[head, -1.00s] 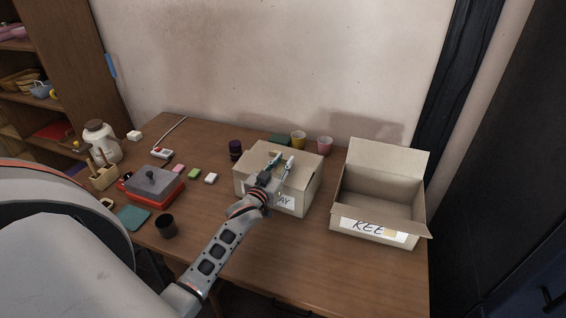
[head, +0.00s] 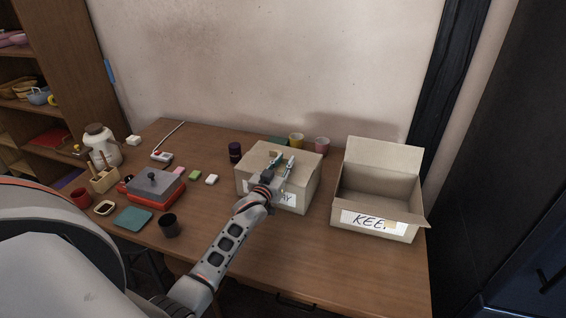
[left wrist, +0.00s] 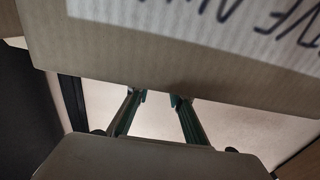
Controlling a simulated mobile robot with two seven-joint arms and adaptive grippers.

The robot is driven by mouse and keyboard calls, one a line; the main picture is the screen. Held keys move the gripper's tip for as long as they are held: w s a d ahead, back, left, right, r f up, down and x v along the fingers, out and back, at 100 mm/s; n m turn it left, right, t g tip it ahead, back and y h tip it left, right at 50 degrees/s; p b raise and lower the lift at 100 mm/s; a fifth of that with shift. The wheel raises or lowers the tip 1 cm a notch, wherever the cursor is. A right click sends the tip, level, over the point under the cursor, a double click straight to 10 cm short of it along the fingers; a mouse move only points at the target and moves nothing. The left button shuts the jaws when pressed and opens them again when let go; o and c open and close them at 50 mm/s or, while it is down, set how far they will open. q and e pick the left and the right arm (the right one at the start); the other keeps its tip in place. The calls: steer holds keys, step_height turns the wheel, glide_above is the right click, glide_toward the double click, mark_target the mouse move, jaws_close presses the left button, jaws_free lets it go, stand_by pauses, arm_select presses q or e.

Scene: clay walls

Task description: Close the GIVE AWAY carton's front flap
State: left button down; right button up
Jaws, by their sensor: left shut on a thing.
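The GIVE AWAY carton (head: 306,188) stands mid-table, its label partly hidden by my left gripper; only the last letters show in the head view. Cardboard covers its top; the front flap's exact angle is hard to tell behind the gripper. My left gripper (head: 283,161) is at the carton's front top edge, fingers pointing up and away over the top. In the left wrist view the carton's front (left wrist: 180,45) fills the upper part, lettering upside down, and the fingers (left wrist: 157,98) reach past its edge. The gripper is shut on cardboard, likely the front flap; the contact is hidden.
An open KEEP carton (head: 374,200) stands to the right. A dark cup (head: 169,225), a red-based grey-lidded box (head: 156,186) and small items fill the left. The table's front right is clear.

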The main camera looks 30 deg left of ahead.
arm_select(q)
steer(key=shift+f, duration=0.5)
steer(key=c, duration=1.8)
jaws_free()
steer(key=shift+o, duration=0.2)
steer(key=shift+r, duration=0.2)
steer(key=s+d, duration=0.1)
steer(key=s, duration=1.1)
steer(key=shift+d, duration=0.4)
